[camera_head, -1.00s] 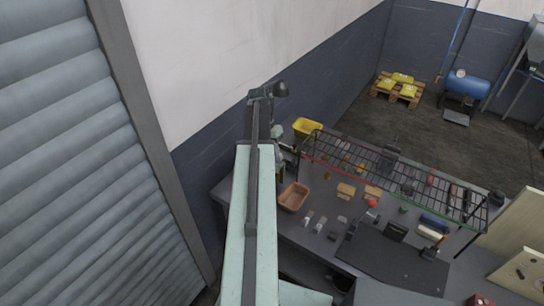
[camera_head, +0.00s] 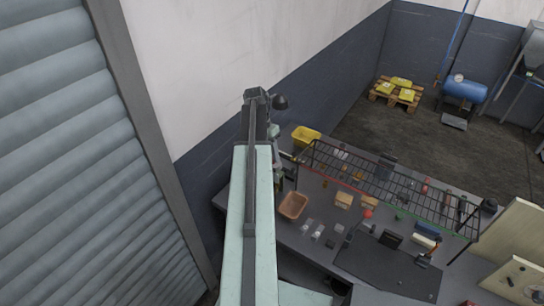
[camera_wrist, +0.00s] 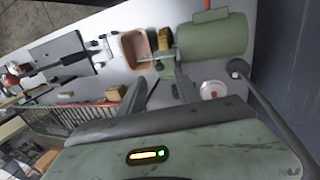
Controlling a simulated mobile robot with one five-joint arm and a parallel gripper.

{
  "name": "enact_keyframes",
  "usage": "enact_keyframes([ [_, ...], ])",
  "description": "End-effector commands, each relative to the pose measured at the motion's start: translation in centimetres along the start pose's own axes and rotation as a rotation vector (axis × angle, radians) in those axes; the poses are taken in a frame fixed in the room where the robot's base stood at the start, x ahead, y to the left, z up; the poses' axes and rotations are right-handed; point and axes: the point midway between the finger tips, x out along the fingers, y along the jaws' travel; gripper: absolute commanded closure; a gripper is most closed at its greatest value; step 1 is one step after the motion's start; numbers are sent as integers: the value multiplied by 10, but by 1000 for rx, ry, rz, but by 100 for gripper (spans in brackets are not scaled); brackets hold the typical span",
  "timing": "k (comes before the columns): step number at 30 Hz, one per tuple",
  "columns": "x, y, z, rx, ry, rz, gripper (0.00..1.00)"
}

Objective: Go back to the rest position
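My gripper (camera_wrist: 160,92) shows in the wrist view with its two dark fingers apart and nothing visible between them. In the head view it is mostly hidden at the far end of my pale green arm. A brown, shallow pan (camera_head: 293,205) rests on the grey workbench (camera_head: 308,248) and looks empty. The pan also shows in the wrist view (camera_wrist: 126,46), beyond the fingertips and apart from them.
A wire rack (camera_head: 385,190) spans the back of the bench. A yellow bin (camera_head: 305,135) stands at the bench's back left corner. Tan blocks (camera_head: 344,200) and several small parts lie near the pan. A wall and a roller shutter (camera_head: 75,160) close off the left.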

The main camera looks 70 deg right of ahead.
Motion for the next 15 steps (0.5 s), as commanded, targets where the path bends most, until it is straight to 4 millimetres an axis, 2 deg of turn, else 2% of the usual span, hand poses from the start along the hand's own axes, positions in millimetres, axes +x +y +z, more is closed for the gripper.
enact_keyframes([
  [1,-18,2,0,0,0,0,61],
  [3,-24,1,0,0,0,0,61],
  [15,-22,0,0,0,0,0,61],
])
